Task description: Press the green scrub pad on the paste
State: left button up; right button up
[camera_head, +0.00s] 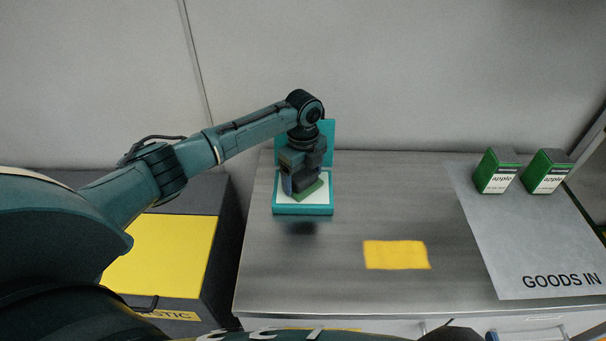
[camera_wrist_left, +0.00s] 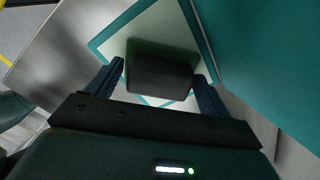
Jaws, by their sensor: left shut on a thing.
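My left gripper (camera_head: 302,186) points down over a teal tray (camera_head: 302,211) with a white inner surface (camera_head: 285,194). It is shut on a block with a dark top (camera_wrist_left: 160,78) and a green scrub pad (camera_head: 314,189) as its underside. The green edge of the pad also shows in the left wrist view (camera_wrist_left: 150,45), between the two fingers. The pad is over the white surface; I cannot tell whether it touches it. I cannot make out paste as such; the block and gripper hide part of the tray. My right gripper is not in view.
A teal panel (camera_head: 328,140) stands upright behind the tray. A yellow patch (camera_head: 396,255) lies on the metal table (camera_head: 350,220). Two green apple boxes (camera_head: 496,172) (camera_head: 547,172) stand on the grey GOODS IN area (camera_head: 530,240). A dark bin with a yellow top (camera_head: 165,255) is left of the table.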

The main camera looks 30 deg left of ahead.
aim_at(303, 174)
pick_arm(q)
jog(key=shift+f+p, duration=0.15)
jog(key=shift+p, duration=0.25)
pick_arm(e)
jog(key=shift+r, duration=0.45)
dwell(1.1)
pick_arm(q)
jog(key=shift+r+p, duration=1.15)
jog(key=shift+p, duration=0.1)
jog(key=shift+r+p, duration=0.7)
jog(key=shift+p, duration=0.05)
notch_tip(303, 174, up, 3)
jog(key=p, duration=0.3)
jog(key=shift+f, duration=0.15)
jog(key=shift+r+p, duration=0.4)
jog(key=shift+p, duration=0.05)
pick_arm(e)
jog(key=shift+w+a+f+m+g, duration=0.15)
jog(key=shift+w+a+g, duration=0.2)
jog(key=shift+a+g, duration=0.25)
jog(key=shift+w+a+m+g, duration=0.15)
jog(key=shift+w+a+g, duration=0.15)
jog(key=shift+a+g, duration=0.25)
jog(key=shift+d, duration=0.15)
